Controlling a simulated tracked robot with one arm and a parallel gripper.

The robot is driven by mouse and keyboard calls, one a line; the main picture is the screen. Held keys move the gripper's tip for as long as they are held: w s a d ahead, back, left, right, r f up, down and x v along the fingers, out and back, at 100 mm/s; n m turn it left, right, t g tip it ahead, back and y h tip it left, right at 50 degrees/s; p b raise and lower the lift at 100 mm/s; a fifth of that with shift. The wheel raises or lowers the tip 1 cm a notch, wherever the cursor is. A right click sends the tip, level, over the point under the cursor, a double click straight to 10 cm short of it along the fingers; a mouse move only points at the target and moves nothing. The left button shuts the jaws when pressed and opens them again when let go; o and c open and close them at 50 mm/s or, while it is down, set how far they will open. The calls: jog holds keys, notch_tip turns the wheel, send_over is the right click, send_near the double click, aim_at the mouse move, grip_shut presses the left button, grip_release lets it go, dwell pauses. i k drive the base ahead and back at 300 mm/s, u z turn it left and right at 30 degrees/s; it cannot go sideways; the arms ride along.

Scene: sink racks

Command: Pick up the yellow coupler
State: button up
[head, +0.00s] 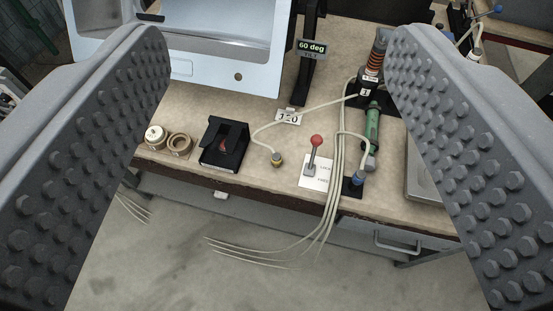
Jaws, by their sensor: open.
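The yellow coupler (277,159) is small and brassy yellow, on the end of a pale hose (258,133). It rests on the worktop near its front edge, between a black box and a lever. My gripper (270,35) is open and empty. Its two studded grey fingers frame the left and right of the view, well apart, with the coupler in the gap between them, some way beyond. Nothing hides the coupler.
A red-knobbed lever (314,154) stands just right of the coupler, a black box (224,144) to its left. Farther right are a blue coupler (357,178), a green tool (372,135) and hanging hoses (332,205). A metal sink (190,45) is behind.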

aim_at(275, 157)
jog(key=u, duration=2.7)
jog(key=k, duration=1.1)
jog(key=z, duration=2)
jog(key=i, duration=0.95)
